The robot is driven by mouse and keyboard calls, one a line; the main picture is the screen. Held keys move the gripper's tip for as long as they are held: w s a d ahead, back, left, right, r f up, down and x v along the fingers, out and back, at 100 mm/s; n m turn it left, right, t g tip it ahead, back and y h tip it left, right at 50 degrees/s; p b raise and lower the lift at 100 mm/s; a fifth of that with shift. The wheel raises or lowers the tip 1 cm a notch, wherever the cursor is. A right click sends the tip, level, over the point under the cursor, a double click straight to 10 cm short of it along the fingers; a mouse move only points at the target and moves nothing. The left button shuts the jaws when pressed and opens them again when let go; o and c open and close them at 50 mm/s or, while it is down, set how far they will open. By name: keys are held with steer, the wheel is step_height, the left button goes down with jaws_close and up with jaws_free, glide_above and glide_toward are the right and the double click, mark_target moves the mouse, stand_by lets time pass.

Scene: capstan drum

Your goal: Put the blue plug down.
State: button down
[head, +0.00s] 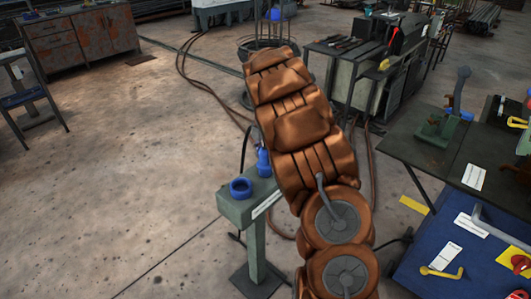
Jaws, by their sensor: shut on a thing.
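A small blue upright piece (263,162), which may be the blue plug, shows at the right end of the green post's top (258,192), close beside my arm. I cannot tell whether it rests on the post. A blue ring (240,188) sits on the same top, to its left. Another small blue piece (275,14) shows at the top of the picture, above a dark round frame. My copper-coloured arm reaches from the bottom up to the middle top. My gripper is not visible, so what it holds is hidden.
A dark bench (432,158) with a green fixture (440,125) stands at the right, above a blue surface (415,262) with yellow tools. A tool cart (350,80) stands behind my arm. Cables (192,75) cross the floor.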

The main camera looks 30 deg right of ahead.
steer(key=shift+f, duration=0.15)
steer(key=c, duration=0.6)
jaws_free()
steer(key=shift+c, duration=0.2)
step_height(320, 180, up, 12)
steer(key=b, duration=0.1)
steer(key=shift+r, duration=0.2)
steer(key=shift+a, duration=0.1)
